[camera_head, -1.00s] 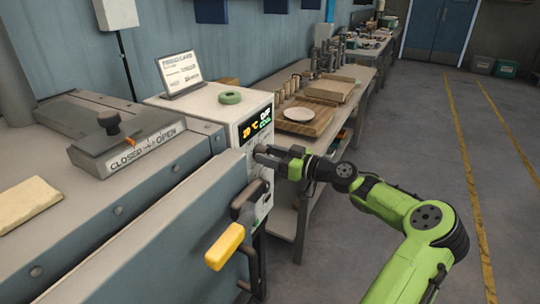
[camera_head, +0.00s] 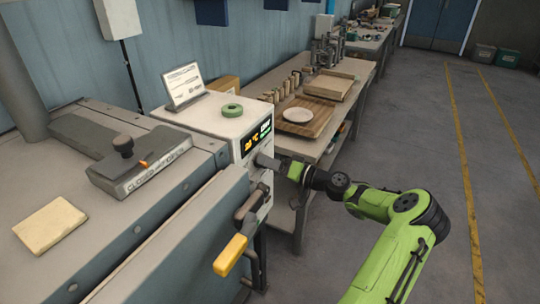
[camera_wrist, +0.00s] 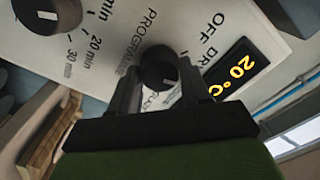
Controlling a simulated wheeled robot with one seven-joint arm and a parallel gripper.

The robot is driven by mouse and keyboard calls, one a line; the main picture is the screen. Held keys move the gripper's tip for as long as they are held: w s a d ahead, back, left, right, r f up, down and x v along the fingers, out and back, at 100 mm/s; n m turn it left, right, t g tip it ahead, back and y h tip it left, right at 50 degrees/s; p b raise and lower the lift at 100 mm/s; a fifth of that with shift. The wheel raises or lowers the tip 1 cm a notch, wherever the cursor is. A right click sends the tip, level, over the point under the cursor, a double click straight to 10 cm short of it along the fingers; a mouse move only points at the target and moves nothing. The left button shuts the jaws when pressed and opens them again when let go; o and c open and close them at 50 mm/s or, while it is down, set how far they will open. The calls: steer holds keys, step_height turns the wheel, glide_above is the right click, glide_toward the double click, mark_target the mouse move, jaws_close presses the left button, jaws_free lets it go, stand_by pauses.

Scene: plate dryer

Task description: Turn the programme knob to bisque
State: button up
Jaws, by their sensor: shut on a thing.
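The programme knob (camera_wrist: 157,66) is a round black knob on the white control panel (camera_wrist: 105,50). It sits between the two fingers of my gripper (camera_wrist: 158,84) in the wrist view, and they are shut on it. A small pale mark shows on its lower right part. The words PROGRAMME, OFF and a partly hidden DRY are printed around it. Other lettering below is partly covered by the fingers, and I cannot make out bisque. In the head view my gripper (camera_head: 268,163) meets the panel below the display (camera_head: 257,136), hiding the knob.
The display (camera_wrist: 232,77) reads 20 °C. A second dark knob (camera_wrist: 48,12) with minute marks is beside the programme knob. Below my gripper in the head view is a yellow-handled lever (camera_head: 231,254). A workbench (camera_head: 343,90) stands behind; the floor at right is clear.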

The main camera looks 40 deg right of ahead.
steer(key=shift+m+p, duration=2.65)
steer(key=shift+m, duration=0.55)
steer(key=o, duration=1)
steer(key=shift+o, duration=0.2)
steer(key=v, duration=1.5)
steer(key=shift+s, duration=0.4)
